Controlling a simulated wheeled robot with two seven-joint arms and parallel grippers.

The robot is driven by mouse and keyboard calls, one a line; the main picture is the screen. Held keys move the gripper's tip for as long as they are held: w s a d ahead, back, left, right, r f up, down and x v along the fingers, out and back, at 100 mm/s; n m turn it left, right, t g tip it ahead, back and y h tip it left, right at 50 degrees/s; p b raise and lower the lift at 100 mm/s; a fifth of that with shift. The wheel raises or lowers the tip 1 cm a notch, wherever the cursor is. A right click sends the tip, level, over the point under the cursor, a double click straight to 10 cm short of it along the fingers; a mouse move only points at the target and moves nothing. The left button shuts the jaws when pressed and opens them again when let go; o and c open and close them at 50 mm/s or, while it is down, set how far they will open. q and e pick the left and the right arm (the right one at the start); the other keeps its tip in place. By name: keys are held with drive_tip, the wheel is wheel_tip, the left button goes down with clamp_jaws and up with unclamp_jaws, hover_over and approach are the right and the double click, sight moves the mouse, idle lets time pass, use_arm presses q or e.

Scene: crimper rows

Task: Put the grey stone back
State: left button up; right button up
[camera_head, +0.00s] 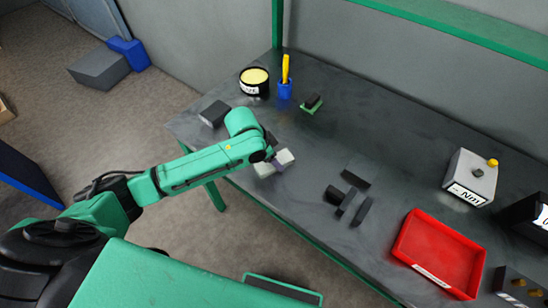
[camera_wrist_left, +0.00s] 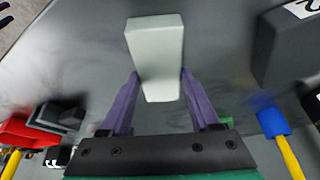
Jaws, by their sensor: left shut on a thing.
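The grey stone is a pale, wedge-like block (camera_head: 286,156), near the bench's front edge in the head view. It also shows in the left wrist view (camera_wrist_left: 155,45), sticking out past the fingertips. My left gripper (camera_head: 277,161) is shut on it, with its purple fingers on either side in the wrist view (camera_wrist_left: 158,92). I cannot tell whether the stone touches the bench or hangs just above it. My right gripper is not in view.
Dark blocks (camera_head: 346,200) and a dark flat piece (camera_head: 356,176) lie right of the gripper, before a red tray (camera_head: 400,242). A dark block (camera_head: 214,113), yellow-filled tin (camera_head: 255,88), blue cup (camera_head: 285,90) and green-based piece (camera_head: 312,107) stand behind. The bench between is clear.

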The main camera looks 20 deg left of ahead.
use_arm(q)
drive_tip(key=o, duration=1.3)
drive_tip(key=v, duration=1.2)
drive_tip(key=shift+b, duration=0.35)
